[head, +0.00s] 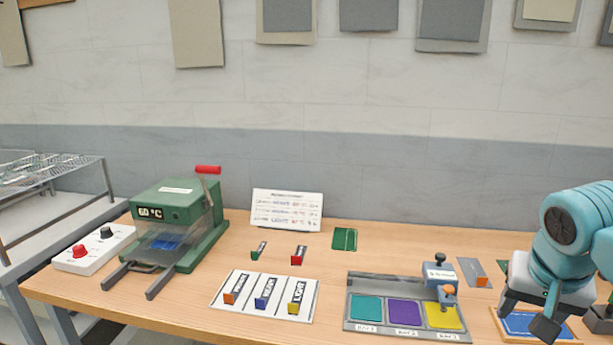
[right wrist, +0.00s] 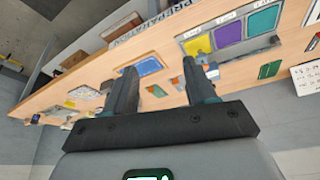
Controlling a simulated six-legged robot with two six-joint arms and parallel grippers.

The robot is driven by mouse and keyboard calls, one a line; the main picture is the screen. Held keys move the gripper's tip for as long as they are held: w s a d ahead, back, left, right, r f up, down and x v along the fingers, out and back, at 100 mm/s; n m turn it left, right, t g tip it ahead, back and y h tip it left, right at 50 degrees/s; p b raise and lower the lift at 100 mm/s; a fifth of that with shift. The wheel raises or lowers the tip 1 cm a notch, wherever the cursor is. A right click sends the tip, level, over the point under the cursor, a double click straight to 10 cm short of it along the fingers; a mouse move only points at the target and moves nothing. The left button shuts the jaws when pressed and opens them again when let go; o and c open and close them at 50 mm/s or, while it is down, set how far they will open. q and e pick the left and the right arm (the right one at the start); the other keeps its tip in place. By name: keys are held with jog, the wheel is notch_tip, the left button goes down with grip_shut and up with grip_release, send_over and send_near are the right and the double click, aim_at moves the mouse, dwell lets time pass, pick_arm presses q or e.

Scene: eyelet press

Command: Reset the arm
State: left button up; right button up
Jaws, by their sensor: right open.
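My right gripper (head: 527,307) is at the right end of the bench in the head view, above a blue pad in a wooden frame (head: 520,324). In the right wrist view its two fingers (right wrist: 157,80) are spread apart with nothing between them. The blue pad (right wrist: 149,66) shows beyond the fingers there. The height of the gripper above the bench is hard to tell. My left gripper is in neither view.
A green press (head: 178,215) with a red-tipped lever stands at the left. A tray (head: 352,328) with teal, purple and yellow bays is left of my right gripper. A white board (head: 263,297) holds three labelled tools. A white control box (head: 92,248) sits far left.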

jog(key=w+a+f+n+g+y, duration=0.15)
jog(key=a+f, duration=0.35)
jog(key=f, duration=0.5)
jog(key=w+a+f+n+y, duration=0.15)
jog(key=a+f, duration=0.35)
jog(key=f, duration=0.5)
jog(key=w+a+f+n+y, duration=0.15)
jog(key=a+f, duration=0.25)
jog(key=f, duration=0.7)
jog(key=s+a+f+g+y, duration=0.1)
jog(key=s+a+f, duration=0.3)
jog(key=s+f, duration=0.5)
jog(key=s+a+f+y, duration=0.1)
jog(key=s+a+f, duration=0.4)
jog(key=s+f, duration=0.4)
jog(key=shift+s+g, duration=0.35)
jog(key=shift+s, duration=0.5)
